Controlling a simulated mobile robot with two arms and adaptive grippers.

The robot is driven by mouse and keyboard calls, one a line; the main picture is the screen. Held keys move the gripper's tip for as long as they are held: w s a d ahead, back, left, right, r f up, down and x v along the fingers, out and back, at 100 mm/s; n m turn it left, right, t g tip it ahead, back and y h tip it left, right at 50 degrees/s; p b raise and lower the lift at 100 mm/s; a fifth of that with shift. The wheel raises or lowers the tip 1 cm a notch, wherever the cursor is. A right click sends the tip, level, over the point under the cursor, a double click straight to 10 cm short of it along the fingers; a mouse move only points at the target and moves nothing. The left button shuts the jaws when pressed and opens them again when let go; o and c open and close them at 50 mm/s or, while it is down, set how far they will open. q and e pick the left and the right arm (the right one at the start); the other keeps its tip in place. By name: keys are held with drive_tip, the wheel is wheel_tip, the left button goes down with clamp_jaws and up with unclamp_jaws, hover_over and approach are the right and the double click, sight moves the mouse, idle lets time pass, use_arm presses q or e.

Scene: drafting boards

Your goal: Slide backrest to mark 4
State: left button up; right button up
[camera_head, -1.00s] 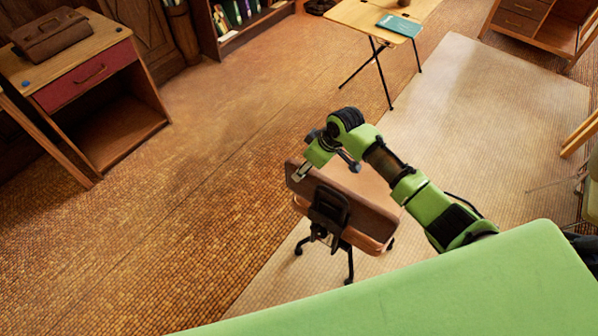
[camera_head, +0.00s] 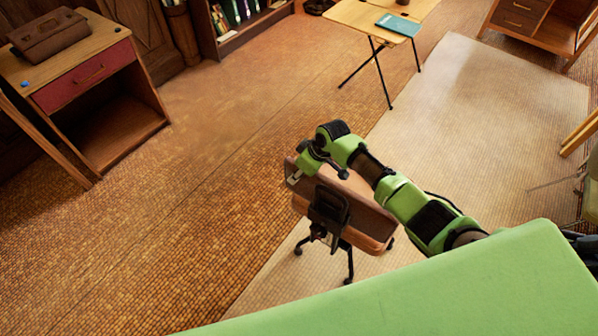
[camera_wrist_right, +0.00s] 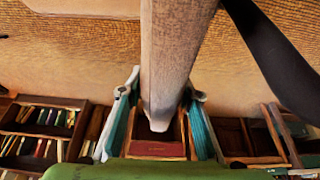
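The swivel chair's brown wooden backrest (camera_head: 353,207) stands upright above the reddish-brown seat (camera_head: 366,241), with a black bracket (camera_head: 328,207) on its back face. My right gripper (camera_head: 293,179) is at the upper left end of the backrest. In the right wrist view, the two teal fingers (camera_wrist_right: 163,80) lie on either side of the backrest's narrow edge (camera_wrist_right: 172,55). The tips are close to its sides, and I cannot tell whether they press on it. No mark numbers are readable. My left gripper is not in view.
The chair stands on a pale rug (camera_head: 480,110). A folding table (camera_head: 365,20) with a teal book (camera_head: 398,25) is behind. A desk with a red drawer (camera_head: 83,77) is at the left. The brown floor (camera_head: 200,190) left of the chair is clear.

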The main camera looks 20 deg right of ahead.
clamp_jaws()
drive_tip(key=r+p, duration=0.1)
drive_tip(key=r, duration=0.1)
drive_tip(key=r+p, duration=0.4)
drive_tip(key=shift+w, duration=0.4)
drive_tip(key=shift+r+p, duration=0.4)
drive_tip(key=shift+p, duration=0.05)
drive_tip(key=shift+s, duration=0.1)
drive_tip(key=o, duration=1.3)
unclamp_jaws()
drive_tip(key=shift+f, duration=0.1)
drive_tip(key=shift+s+f, duration=0.15)
drive_tip(key=shift+s, duration=0.05)
